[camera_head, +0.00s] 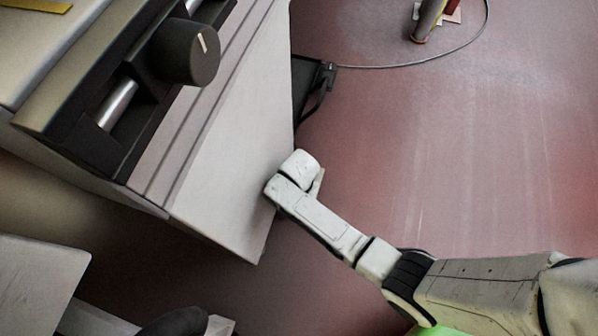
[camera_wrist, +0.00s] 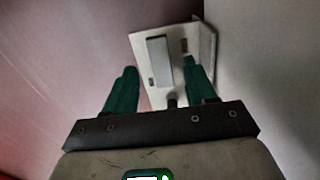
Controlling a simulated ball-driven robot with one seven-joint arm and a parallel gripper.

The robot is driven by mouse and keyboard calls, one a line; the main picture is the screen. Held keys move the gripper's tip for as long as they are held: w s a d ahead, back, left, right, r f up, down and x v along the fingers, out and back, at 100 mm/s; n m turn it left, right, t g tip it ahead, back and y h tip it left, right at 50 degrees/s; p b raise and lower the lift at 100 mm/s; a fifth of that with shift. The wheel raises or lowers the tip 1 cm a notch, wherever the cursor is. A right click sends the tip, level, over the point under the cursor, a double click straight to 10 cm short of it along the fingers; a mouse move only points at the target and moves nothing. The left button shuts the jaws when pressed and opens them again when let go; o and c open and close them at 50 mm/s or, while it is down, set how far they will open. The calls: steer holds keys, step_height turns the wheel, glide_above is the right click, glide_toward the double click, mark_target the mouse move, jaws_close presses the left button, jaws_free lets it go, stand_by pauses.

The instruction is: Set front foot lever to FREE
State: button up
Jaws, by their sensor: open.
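In the wrist view, a pale bracket-like plate (camera_wrist: 143,40) carries a light grey oblong block (camera_wrist: 158,62), with small dark marks either side. This appears to be the front foot lever's assembly, but no lettering is readable, so I cannot tell its setting. My gripper (camera_wrist: 160,67) is open, its two dark green fingers on either side of the block. A short dark stub (camera_wrist: 172,102) shows between the fingers near the palm. I cannot tell whether anything touches. In the head view my arm reaches to the machine's lower side, and the fingers and lever are hidden.
A large pale machine cabinet (camera_head: 225,150) with a black knob (camera_head: 186,52) fills the upper left in the head view. A grey cable (camera_head: 410,65) runs across the reddish floor to a post (camera_head: 428,20). The floor (camera_head: 470,150) on the right is mostly clear.

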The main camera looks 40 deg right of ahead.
step_height(320, 180, down, 4)
steer(key=shift+f+b, duration=0.1)
steer(key=shift+b, duration=0.75)
jaws_close()
